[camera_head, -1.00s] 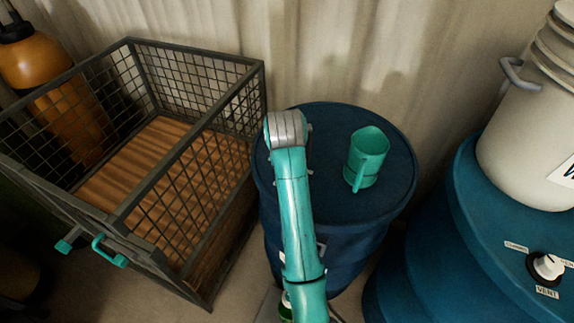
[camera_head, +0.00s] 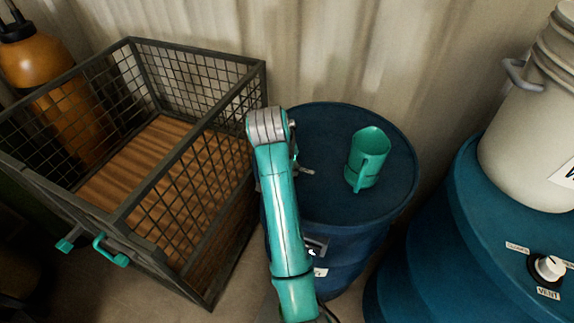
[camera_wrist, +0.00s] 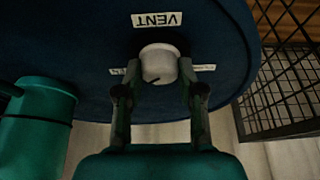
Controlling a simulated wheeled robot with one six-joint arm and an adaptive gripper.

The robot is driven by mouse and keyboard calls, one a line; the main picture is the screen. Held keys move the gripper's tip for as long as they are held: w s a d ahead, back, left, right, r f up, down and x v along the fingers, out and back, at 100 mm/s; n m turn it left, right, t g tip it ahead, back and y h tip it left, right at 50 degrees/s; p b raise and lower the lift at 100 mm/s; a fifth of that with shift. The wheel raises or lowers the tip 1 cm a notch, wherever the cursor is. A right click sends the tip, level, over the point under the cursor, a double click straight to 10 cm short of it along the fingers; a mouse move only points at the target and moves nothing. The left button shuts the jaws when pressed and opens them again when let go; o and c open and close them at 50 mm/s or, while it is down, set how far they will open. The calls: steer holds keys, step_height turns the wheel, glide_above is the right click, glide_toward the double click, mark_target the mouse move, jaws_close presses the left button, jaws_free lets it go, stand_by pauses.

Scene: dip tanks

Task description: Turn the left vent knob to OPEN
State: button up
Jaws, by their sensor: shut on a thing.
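The left vent knob (camera_wrist: 159,62) is white and sits on the blue drum lid, near a VENT label (camera_wrist: 157,19) that appears upside down in the wrist view. My gripper (camera_wrist: 158,88) is shut on the knob, with one dark finger on each side. A dark mark shows on the knob's near edge. Two small labels flank the knob, partly covered by the fingers and too small to read. In the head view my arm hides the knob and most of the gripper over the left part of the middle drum (camera_head: 330,215).
A wire-mesh crate (camera_head: 205,150) stands close on the left. At right, another blue drum (camera_head: 440,230) carries a white container (camera_head: 530,140) and a second white vent knob (camera_head: 548,267).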

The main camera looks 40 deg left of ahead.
steer(key=o, duration=1.1)
steer(key=shift+o, duration=0.2)
steer(key=v, duration=0.7)
steer(key=shift+r, duration=0.15)
steer(key=shift+s, duration=0.2)
